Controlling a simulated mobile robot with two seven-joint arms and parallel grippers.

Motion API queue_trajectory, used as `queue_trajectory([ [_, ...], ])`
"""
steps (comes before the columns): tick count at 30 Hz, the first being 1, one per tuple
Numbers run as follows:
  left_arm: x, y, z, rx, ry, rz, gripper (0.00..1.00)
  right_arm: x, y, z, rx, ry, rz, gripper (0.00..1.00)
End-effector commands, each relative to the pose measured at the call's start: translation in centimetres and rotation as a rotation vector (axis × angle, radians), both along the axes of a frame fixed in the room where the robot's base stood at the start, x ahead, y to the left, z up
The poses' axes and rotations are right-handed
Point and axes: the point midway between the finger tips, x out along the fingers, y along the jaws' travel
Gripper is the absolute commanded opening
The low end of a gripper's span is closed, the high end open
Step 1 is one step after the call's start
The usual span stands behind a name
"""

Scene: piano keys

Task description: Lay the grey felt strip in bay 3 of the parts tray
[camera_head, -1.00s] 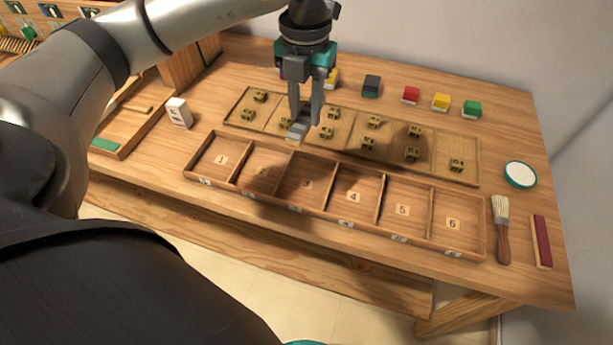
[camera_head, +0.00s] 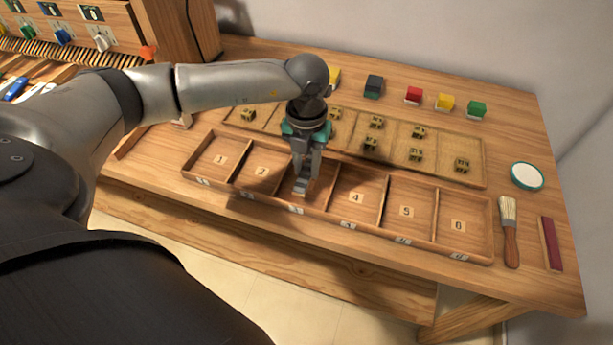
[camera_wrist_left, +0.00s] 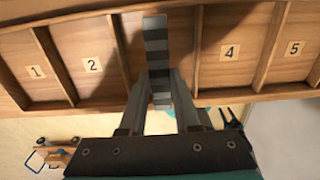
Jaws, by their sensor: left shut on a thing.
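The parts tray (camera_head: 384,226) is a long wooden tray with numbered bays 1 to 6 on the bench. My left gripper (camera_head: 303,183) is over bay 3, shut on the grey felt strip (camera_head: 302,187). In the left wrist view the strip (camera_wrist_left: 156,50) shows light and dark grey bands and sticks out between the fingers (camera_wrist_left: 160,88). It lies across the bay 3 area, between the 2 and 4 labels, and covers the 3 label. I cannot tell whether it touches the tray floor. My right gripper is not in view.
Behind the tray lies a flat divided board (camera_head: 446,148) with several small brass-coloured pieces. Coloured blocks (camera_head: 444,102) stand at the back. A round white-and-green tin (camera_head: 527,176), a brush (camera_head: 509,230) and a dark red bar (camera_head: 551,243) lie on the right.

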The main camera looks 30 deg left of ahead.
Motion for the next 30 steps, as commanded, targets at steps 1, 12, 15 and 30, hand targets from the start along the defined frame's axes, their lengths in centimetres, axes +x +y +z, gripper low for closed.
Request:
queue_trajectory([
  [1, -0.1, 0.0, -0.8, 0.0, 0.003, 0.0, 0.0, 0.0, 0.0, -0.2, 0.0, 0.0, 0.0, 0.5],
  [12, 0.0, 0.0, -3.8, 0.001, 0.0, 0.0, 0.0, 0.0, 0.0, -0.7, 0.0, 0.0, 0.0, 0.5],
  [15, 0.0, 0.0, -3.8, 0.001, 0.0, 0.0, 0.0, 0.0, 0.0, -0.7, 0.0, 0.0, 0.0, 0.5],
  [30, 0.0, 0.0, -4.1, 0.001, 0.001, 0.0, 0.61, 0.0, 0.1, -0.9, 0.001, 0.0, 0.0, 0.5],
])
